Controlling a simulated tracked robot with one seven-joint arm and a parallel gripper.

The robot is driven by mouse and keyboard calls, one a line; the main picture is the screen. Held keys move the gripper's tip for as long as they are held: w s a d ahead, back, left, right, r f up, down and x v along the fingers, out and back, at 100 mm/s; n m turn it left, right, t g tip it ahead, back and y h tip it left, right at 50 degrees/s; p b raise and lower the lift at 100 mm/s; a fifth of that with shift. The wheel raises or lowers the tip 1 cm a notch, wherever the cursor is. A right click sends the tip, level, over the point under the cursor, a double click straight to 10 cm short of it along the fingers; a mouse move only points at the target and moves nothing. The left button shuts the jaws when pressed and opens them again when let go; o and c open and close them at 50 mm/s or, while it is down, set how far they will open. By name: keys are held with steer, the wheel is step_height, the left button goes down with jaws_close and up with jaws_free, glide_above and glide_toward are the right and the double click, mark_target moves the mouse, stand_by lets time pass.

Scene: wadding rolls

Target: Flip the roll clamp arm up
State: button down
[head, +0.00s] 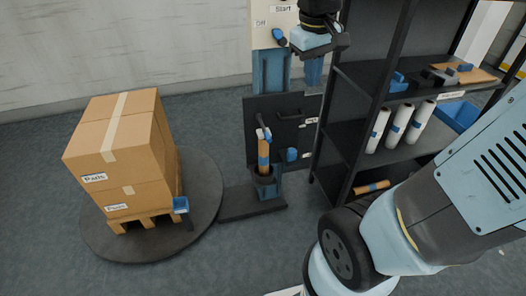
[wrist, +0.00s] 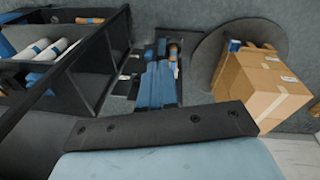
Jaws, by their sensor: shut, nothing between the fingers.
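A brown roll (head: 264,165) with a blue band stands upright in a dark cup on a low stand (head: 252,205). A small white-and-blue piece (head: 262,134) sits at the roll's top, against the dark panel (head: 285,115). It looks like the clamp arm, but is too small to tell its exact angle. The roll's end also shows in the wrist view (wrist: 173,50). My gripper (head: 313,84) points down, above and right of the roll, apart from it.
A dark shelf (head: 345,150) with white rolls (head: 397,125) stands close right of the panel. A blue post with a switch board (head: 272,30) rises behind. Boxes (head: 115,150) on a pallet stand on a round plate (head: 205,190) at left. The floor between is clear.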

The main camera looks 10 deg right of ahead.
steer(key=w+a+f+n+g+h, duration=0.3)
steer(key=w+f+n+g+h, duration=0.15)
steer(key=w+f, duration=0.55)
steer(key=w+a+f+n+g+h, duration=0.3)
steer(key=w+f+n+h, duration=0.15)
steer(key=w+f, duration=0.65)
steer(key=a+f+n+t+h, duration=0.3)
steer(key=f+h, duration=0.1)
steer(key=f, duration=0.6)
steer(key=a+f+n+t+h, duration=0.3)
steer(key=f+n+t+h, duration=0.1)
steer(key=f, duration=0.6)
steer(key=a+f+n+t+h, duration=0.3)
steer(key=f+h, duration=0.3)
steer(key=f, duration=0.5)
steer(key=shift+s+n, duration=0.4)
steer(key=shift+s, duration=0.05)
steer(key=shift+d+r, duration=0.1)
steer(key=shift+d, duration=0.05)
steer(key=a+r+x, duration=0.1)
steer(key=x, duration=0.5)
steer(key=r+x, duration=0.1)
steer(key=x, duration=0.5)
steer(key=shift+w+r, duration=0.3)
steer(key=shift+r, duration=0.1)
